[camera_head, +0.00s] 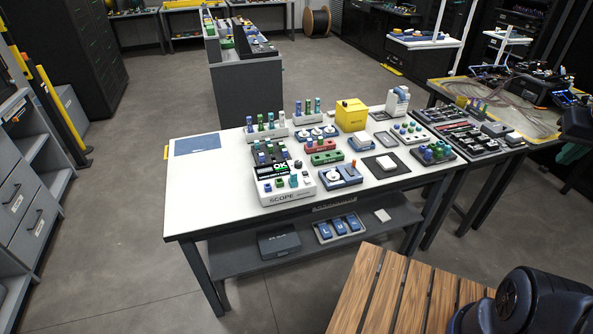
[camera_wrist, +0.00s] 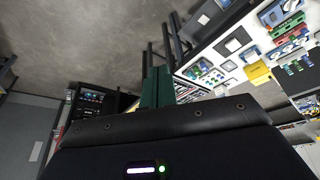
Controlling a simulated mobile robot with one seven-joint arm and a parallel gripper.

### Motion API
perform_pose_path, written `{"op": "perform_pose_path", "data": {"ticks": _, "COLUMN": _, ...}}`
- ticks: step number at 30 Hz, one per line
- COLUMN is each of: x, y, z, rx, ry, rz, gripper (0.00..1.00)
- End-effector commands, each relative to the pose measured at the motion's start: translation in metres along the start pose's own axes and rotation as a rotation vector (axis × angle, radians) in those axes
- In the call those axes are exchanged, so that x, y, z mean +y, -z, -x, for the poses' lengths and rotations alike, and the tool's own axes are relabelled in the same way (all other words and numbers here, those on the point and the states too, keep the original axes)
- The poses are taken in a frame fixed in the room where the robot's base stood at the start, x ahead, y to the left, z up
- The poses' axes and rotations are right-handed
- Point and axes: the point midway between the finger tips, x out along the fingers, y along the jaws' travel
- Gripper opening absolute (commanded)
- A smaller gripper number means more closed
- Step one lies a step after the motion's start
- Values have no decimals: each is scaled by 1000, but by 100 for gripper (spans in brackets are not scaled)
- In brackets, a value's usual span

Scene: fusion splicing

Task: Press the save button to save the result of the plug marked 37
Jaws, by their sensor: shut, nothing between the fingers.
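The white scope (camera_head: 291,197) stands at the front left of the white table, marked SCOPE, with its screen (camera_head: 280,168) lit and reading OK. Small green and blue-green parts stand on its front; which one is the save button is too small to tell. Several plugs (camera_head: 272,122) stand in racks behind it, and their numbers cannot be read, so I cannot pick out plug 37. My gripper (camera_wrist: 157,87) shows green fingers that are shut and empty in the wrist view.
The table's left part is mostly clear apart from a blue mat (camera_head: 198,144). A slatted wooden surface (camera_head: 388,292) lies in front.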

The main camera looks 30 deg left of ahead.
Motion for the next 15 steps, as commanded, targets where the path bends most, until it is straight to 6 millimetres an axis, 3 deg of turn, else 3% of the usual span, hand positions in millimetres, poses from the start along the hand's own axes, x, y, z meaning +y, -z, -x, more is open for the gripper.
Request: {"op": "perform_pose_path", "data": {"ticks": 15, "x": -51, "y": 85, "z": -20, "rx": -132, "ry": -17, "rz": 289, "gripper": 0}}
